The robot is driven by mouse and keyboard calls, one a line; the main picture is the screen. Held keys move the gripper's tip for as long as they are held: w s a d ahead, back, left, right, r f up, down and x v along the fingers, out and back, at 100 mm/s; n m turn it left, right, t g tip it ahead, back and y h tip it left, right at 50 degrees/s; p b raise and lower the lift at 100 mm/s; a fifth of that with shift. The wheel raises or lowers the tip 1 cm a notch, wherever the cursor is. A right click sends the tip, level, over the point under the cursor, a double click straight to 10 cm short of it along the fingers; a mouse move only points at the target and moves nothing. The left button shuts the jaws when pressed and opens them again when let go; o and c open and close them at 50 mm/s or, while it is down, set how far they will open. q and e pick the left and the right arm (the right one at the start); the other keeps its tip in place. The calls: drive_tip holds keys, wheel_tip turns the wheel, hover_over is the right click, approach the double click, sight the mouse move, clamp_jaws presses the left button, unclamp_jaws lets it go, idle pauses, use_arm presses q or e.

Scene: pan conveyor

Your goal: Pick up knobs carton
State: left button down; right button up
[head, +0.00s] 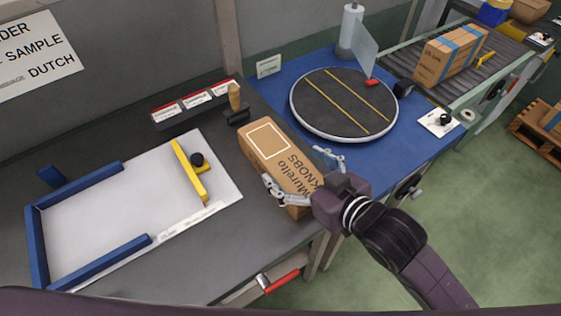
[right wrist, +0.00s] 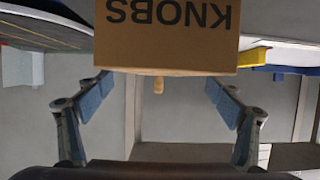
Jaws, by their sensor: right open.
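The knobs carton (head: 274,150) is a brown box printed "Murello KNOBS", lying on the grey bench beside the blue mat. It also shows in the right wrist view (right wrist: 165,42), with its printed end upside down at the top middle. My right gripper (head: 305,174) is at the carton's near end, with a finger on either side of it in the head view. In the right wrist view its blue-padded fingers (right wrist: 158,98) are spread apart, with the carton's end between and above them. I cannot tell whether the pads touch it. My left gripper is not in view.
A white board with blue rails (head: 90,190) and a yellow clamp (head: 190,172) lies left of the carton. A round turntable (head: 343,103) sits on the blue mat (head: 270,90). A conveyor (head: 490,60) carries another carton (head: 450,55) at upper right.

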sight(285, 160)
drive_tip(key=x, duration=0.4)
drive_tip(key=shift+a, duration=0.1)
drive_tip(key=c, duration=1.5)
